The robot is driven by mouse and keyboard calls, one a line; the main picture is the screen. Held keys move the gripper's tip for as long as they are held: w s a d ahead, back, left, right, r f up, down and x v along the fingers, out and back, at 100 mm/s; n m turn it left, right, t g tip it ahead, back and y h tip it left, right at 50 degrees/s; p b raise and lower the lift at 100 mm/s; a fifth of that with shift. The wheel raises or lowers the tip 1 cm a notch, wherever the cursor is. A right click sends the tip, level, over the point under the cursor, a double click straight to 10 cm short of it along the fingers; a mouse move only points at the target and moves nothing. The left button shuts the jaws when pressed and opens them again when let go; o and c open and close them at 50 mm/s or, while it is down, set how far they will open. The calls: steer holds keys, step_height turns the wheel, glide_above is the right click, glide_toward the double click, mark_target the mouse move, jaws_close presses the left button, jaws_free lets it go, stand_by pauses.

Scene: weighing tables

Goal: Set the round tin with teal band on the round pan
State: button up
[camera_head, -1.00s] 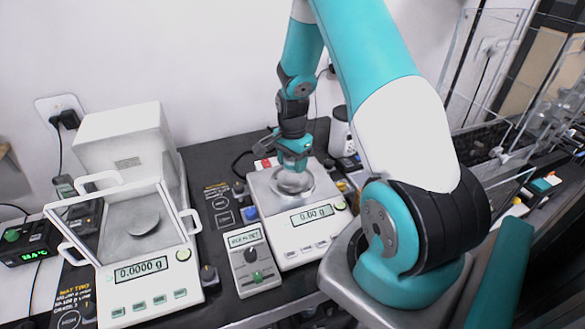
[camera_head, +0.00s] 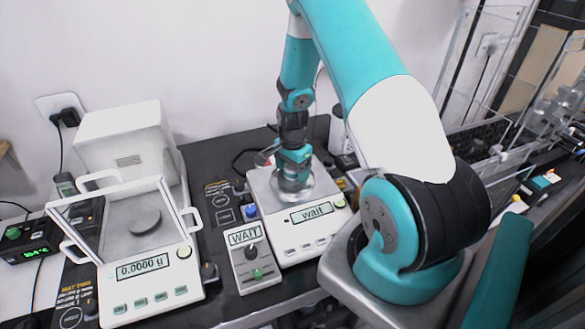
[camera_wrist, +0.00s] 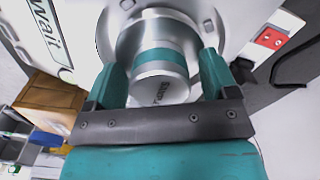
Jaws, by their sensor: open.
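The round tin with teal band (camera_wrist: 160,60) is silver and stands between my fingers in the wrist view. It appears to rest on the round pan (camera_wrist: 125,44) of the right-hand balance (camera_head: 285,240). My gripper (camera_head: 294,183) is low over that pan in the head view, its fingers open on either side of the tin; I cannot tell whether they touch it. In the head view my gripper mostly hides the tin. The balance display reads "wait".
A second balance (camera_head: 150,298) with a glass-fronted draft shield stands at left, showing 0.0000 g. A small control box (camera_head: 254,268) showing "WAIT" sits between the balances. A red-marked switch (camera_wrist: 270,38) is near my right finger in the wrist view.

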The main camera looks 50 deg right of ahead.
step_height(320, 180, up, 12)
steer(key=b, duration=0.3)
steer(key=s+a+r+n+t+y, duration=0.1)
steer(key=a+r+n, duration=0.3)
steer(key=a, duration=0.3)
steer(key=a+r+n, duration=0.4)
steer(key=a, duration=0.4)
steer(key=s+a+r+n+y, duration=0.1)
steer(key=s+a+r+n, duration=0.1)
steer(key=s+a+n, duration=0.3)
steer(key=s+a+r+n+y, duration=0.1)
steer(key=s+a+r+n, duration=0.2)
steer(key=s+a+n, duration=0.3)
steer(key=s+a+r+n+g+y, duration=0.1)
steer(key=s+a+r+n, duration=0.1)
steer(key=s+a+n, duration=0.4)
steer(key=shift+s+a+r, duration=0.3)
steer(key=shift+s+a, duration=0.4)
steer(key=shift+s, duration=0.05)
steer(key=shift+c, duration=0.2)
